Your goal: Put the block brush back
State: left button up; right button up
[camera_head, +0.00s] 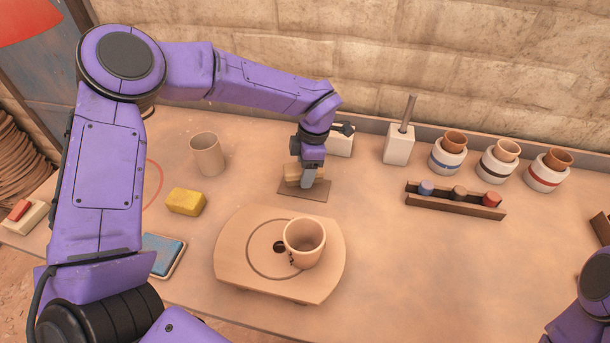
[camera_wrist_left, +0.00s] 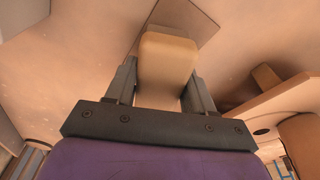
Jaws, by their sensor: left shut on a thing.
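The block brush (camera_head: 292,172) is a small tan block at the brown mat (camera_head: 308,192) on the table's middle. My left gripper (camera_head: 308,180) points down and is shut on the brush, with the mat right beneath. In the left wrist view the brush (camera_wrist_left: 168,62) sits between the two dark fingers, over part of the mat (camera_wrist_left: 190,18). I cannot tell whether the brush touches the mat. Of my right arm only a purple part shows at the lower right edge; its gripper is out of view.
A round board (camera_head: 230,262) with a beige mug (camera_head: 304,243) stands in front. A yellow sponge (camera_head: 186,201) and a beige cup (camera_head: 207,155) are to the left. A white holder (camera_head: 399,146), several jars and a dark rack (camera_head: 455,203) are to the right. The right-front table is clear.

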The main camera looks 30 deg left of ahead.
pick_arm(q)
jog(key=shift+d+f, duration=0.1)
jog(key=shift+f, duration=1.1)
jog(key=shift+s+f, duration=0.1)
jog(key=shift+f, duration=0.1)
jog(key=o, duration=1)
jog(key=r, duration=0.4)
jog(key=d+r, duration=0.1)
jog(key=r, duration=0.3)
jog(key=w+r, duration=0.1)
jog(key=r, duration=0.3)
jog(key=shift+d+r, duration=0.15)
jog(key=shift+d, duration=0.05)
